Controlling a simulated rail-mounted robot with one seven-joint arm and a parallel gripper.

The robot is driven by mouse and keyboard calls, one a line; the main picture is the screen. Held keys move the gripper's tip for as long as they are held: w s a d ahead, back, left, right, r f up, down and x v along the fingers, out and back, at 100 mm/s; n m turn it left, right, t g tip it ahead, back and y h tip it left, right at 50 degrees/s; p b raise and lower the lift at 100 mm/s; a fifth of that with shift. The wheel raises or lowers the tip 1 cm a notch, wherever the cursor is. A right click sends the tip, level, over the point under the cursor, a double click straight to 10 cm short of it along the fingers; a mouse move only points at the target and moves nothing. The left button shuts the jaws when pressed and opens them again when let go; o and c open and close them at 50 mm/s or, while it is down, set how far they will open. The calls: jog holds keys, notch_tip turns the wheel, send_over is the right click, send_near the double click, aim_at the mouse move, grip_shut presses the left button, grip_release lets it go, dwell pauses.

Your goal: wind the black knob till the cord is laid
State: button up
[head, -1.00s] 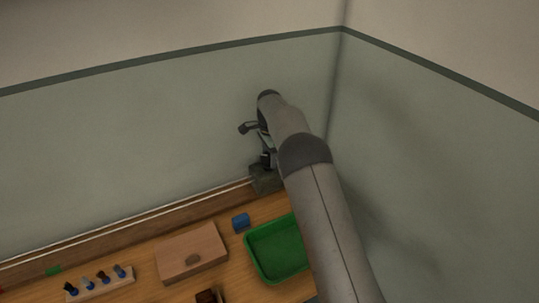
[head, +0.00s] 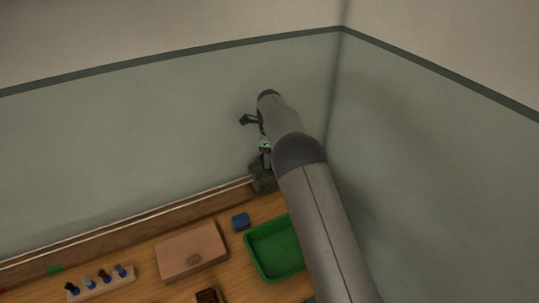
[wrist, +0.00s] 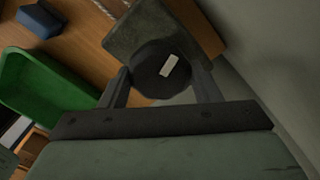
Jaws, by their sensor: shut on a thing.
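The black knob (wrist: 150,68) is round, with a pale rectangular mark on its face, and sits on a dark grey-green block in the wrist view. My gripper (wrist: 163,80) is shut on the knob, one finger on each side of it. The block (head: 262,178) also shows in the head view, at the right end of a wooden rail, where my arm hides the knob. A pale cord (head: 140,224) runs along the rail. A short piece of cord also shows at the top of the wrist view.
A green tray (head: 250,262) and a small blue block (head: 241,222) lie near the block. A wall stands close on the right.

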dwell(0.3)
jog(key=o, duration=1)
notch_tip(320, 180, up, 18)
jog(key=shift+f+p, duration=0.2)
jog(key=shift+p, duration=0.2)
jog(key=shift+d+f, duration=0.1)
